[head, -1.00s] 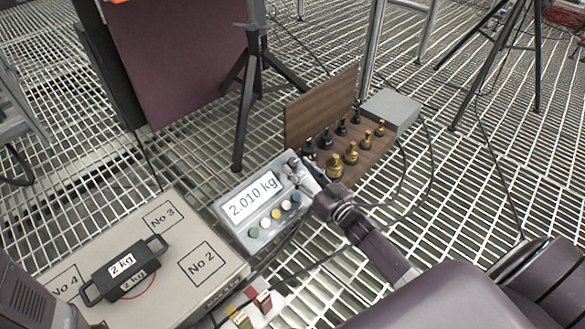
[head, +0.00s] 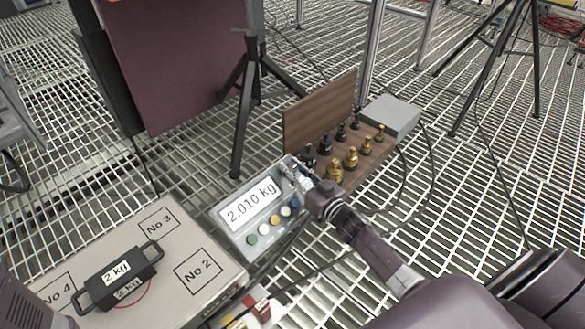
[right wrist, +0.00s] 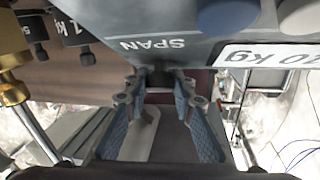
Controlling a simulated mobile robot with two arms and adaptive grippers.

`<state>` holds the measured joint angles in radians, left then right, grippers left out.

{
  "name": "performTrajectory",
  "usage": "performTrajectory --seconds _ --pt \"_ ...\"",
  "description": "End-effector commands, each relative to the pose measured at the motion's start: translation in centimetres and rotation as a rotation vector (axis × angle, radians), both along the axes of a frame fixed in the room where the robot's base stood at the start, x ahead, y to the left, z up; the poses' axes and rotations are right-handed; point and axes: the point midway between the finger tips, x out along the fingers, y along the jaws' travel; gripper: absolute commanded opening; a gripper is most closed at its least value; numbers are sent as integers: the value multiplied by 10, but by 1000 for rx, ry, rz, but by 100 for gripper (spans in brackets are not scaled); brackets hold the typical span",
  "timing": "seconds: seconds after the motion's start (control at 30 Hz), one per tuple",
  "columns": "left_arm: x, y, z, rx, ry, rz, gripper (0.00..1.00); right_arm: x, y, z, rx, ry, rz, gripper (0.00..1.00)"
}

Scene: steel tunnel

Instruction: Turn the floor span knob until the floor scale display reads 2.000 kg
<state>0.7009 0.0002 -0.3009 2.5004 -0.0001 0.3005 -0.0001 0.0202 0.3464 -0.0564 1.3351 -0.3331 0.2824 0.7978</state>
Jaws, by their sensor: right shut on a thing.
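The scale display (head: 251,201) reads 2.010 kg on a grey indicator box with several coloured buttons. The floor scale platform (head: 190,223) carries a dark 2 kg weight (head: 119,273) with handles. My right gripper (head: 297,174) is at the upper right corner of the indicator box. In the right wrist view, my right gripper (right wrist: 160,92) has its fingertips closed on the dark span knob (right wrist: 160,76), just under the printed word SPAN (right wrist: 152,44). The fingers mostly hide the knob. My left gripper is not seen in these views.
A wooden weight case (head: 320,118) with several black and brass weights stands right behind the indicator box. A grey box (head: 391,116) sits beside it. Tripod stands (head: 244,95) rise from the grating floor, and cables run at the right.

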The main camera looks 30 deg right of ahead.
Motion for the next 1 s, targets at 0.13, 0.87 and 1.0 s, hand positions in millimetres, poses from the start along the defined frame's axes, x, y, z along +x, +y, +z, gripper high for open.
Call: performTrajectory --seconds 0.13,0.87,1.0 --pt "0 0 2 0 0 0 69 1 0 1 -29 -8 39 0" --pt "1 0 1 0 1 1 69 0 0 0 -141 -50 213 31" --pt "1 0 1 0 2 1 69 0 0 0 -140 -50 212 42"
